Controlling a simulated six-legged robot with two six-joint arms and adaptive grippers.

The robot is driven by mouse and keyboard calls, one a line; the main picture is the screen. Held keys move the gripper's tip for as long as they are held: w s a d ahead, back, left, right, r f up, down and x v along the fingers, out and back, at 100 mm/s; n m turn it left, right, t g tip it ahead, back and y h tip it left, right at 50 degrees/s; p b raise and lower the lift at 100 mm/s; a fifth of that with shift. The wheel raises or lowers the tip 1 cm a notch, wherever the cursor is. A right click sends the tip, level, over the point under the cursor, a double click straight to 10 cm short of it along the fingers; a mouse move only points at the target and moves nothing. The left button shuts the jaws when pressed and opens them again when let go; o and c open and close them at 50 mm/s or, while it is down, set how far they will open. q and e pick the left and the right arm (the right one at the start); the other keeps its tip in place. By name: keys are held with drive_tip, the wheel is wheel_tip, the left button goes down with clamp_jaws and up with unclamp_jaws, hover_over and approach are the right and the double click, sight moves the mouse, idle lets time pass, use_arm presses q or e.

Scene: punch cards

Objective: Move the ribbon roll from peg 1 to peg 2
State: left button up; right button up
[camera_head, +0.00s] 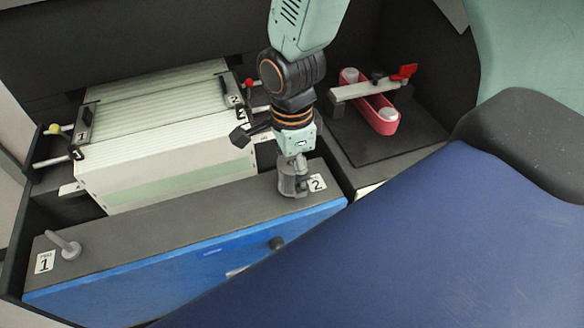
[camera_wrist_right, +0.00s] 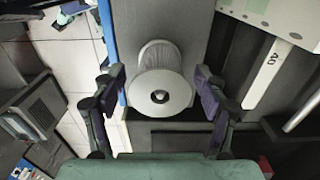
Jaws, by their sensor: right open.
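The ribbon roll (camera_wrist_right: 158,72) is pale grey-white with a wide round flange, and a dark peg tip (camera_wrist_right: 159,96) shows in its centre hole. In the head view the roll (camera_head: 289,182) stands as a grey cylinder beside the label 2, on peg 2. My right gripper (camera_wrist_right: 161,76) is open, with its fingers on either side of the roll and gaps visible. In the head view this gripper (camera_head: 294,179) is over peg 2, its fingers hard to separate from the roll. Peg 1 (camera_head: 65,245) is bare beside its label. My left gripper is not in view.
Both pegs stand on a dark ledge (camera_head: 150,225) with a blue front (camera_head: 190,270). Behind it is a block of pale cards (camera_head: 160,140) with bars and knobs. The ledge between the pegs is clear.

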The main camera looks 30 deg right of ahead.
drive_tip(key=shift+r, duration=0.1)
wheel_tip(320, 180, up, 12)
drive_tip(key=shift+f, duration=0.1)
idle(0.5)
